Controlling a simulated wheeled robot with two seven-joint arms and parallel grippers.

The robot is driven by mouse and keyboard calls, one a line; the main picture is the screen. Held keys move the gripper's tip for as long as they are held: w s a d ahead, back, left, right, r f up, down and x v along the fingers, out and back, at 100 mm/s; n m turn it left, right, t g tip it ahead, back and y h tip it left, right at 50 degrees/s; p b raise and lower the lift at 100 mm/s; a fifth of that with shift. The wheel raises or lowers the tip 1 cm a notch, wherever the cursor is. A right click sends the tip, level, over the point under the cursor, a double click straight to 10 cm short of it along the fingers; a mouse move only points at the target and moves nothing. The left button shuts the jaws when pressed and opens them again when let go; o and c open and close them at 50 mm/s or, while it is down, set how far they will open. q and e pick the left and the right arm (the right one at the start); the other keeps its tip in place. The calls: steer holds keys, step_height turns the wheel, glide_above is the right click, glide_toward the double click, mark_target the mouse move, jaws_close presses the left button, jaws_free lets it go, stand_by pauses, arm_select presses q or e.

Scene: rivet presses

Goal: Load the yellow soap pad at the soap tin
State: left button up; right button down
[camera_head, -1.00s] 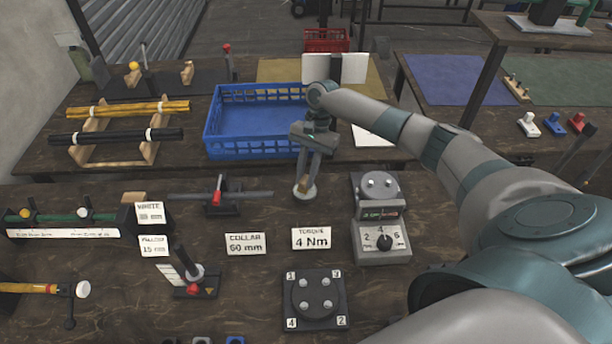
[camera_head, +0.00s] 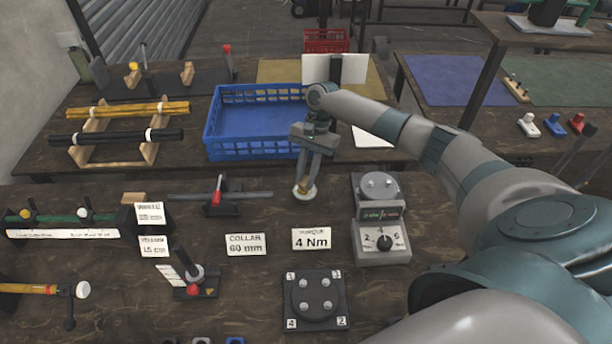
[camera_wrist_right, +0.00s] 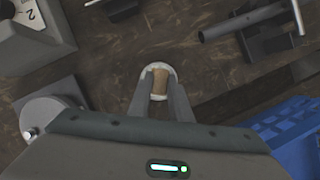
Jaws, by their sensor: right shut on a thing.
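My right gripper (camera_head: 306,182) points down over the middle of the near bench. It is shut on a small tan, block-like piece (camera_wrist_right: 159,82), which also shows at the fingertips in the head view (camera_head: 303,190). A round whitish rim (camera_wrist_right: 152,68) surrounds this piece in the wrist view. I cannot tell whether the rim is a tin on the bench or part of the held piece. The colour is tan rather than clear yellow, so I cannot be sure that it is the soap pad. No clearly separate soap tin shows. My left gripper is not in view.
A blue crate (camera_head: 207,138) stands behind the gripper. A grey torque unit with a dial (camera_head: 383,243) is close on its right. A red-handled clamp (camera_head: 217,190) is on its left. Label cards (camera_head: 311,239) and a dark four-bolt plate (camera_head: 317,326) lie in front.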

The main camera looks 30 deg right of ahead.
mark_target(306, 178)
steer(key=shift+f, duration=0.4)
stand_by(0.7)
steer(key=shift+s+f+p, duration=0.25)
steer(key=shift+p, duration=0.3)
stand_by(2.6)
steer(key=shift+w+r+p, duration=0.15)
steer(key=shift+r+p, duration=0.8)
steer(key=shift+p, duration=0.15)
step_height(306, 178, up, 6)
steer(key=p, duration=0.6)
steer(key=shift+f, duration=0.25)
steer(key=shift+w, duration=0.1)
